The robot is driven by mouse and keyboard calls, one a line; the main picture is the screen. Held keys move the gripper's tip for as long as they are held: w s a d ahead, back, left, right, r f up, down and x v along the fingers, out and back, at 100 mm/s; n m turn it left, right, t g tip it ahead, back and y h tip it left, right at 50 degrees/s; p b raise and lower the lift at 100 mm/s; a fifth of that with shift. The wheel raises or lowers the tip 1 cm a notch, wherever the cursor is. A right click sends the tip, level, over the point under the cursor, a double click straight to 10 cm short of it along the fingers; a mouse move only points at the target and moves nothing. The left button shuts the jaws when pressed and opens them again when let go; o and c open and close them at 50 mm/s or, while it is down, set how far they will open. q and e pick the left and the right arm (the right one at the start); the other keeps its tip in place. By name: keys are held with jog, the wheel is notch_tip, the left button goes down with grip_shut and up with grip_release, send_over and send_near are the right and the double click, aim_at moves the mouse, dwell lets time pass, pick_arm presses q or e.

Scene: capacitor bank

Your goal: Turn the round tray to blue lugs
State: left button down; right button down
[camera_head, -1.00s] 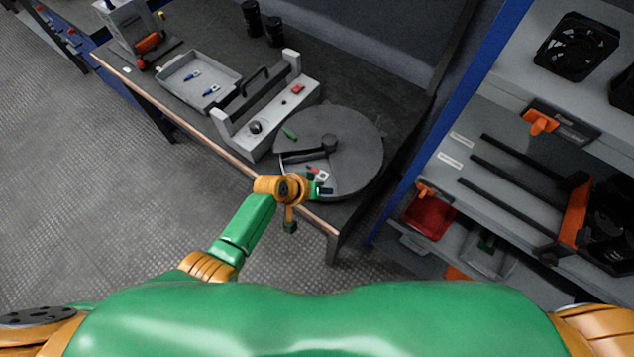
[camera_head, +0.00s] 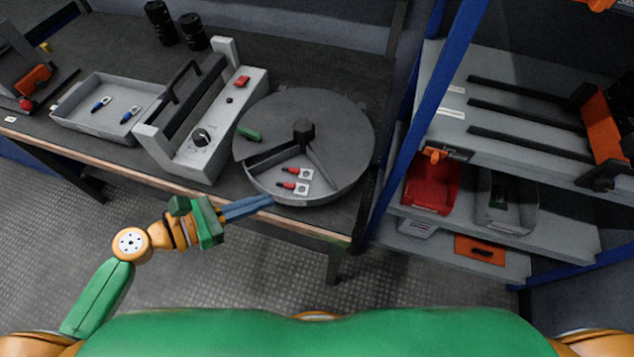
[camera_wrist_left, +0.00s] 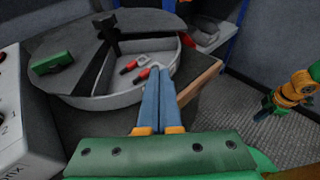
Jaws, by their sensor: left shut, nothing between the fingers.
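The round tray (camera_head: 345,150) is grey, with a dark hub (camera_head: 303,131) and a green tab (camera_head: 249,134) on its top. Its open front sector shows two red-sleeved lugs (camera_head: 297,187). The tray also shows in the left wrist view (camera_wrist_left: 70,80), with red lugs (camera_wrist_left: 135,70) in the opening. Two blue-sleeved lugs (camera_head: 115,109) lie in a separate rectangular tray at left. My left gripper (camera_head: 270,201) is shut and empty, its blue fingers close to the round tray's front wall; contact is unclear. My right gripper (camera_wrist_left: 268,104) appears small at right in the wrist view, its jaws unclear.
A grey device (camera_head: 200,140) with a black handle and knob stands left of the round tray. The rectangular tray (camera_head: 78,126) lies farther left. A blue-framed shelf (camera_head: 415,110) rises close at right. The bench's front edge (camera_head: 320,232) runs below the round tray.

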aim_at(328, 176)
pick_arm(q)
jog(key=x, duration=0.4)
jog(key=r+x, duration=0.1)
jog(key=x, duration=0.3)
jog(key=p+x, duration=0.1)
jog(key=x, duration=0.3)
jog(key=shift+w+d+r, duration=0.1)
jog(key=shift+d, duration=0.35)
pick_arm(e)
jog(key=shift+s+d+r, duration=0.1)
jog(key=shift+d+r, duration=0.15)
jog(key=shift+r, duration=0.35)
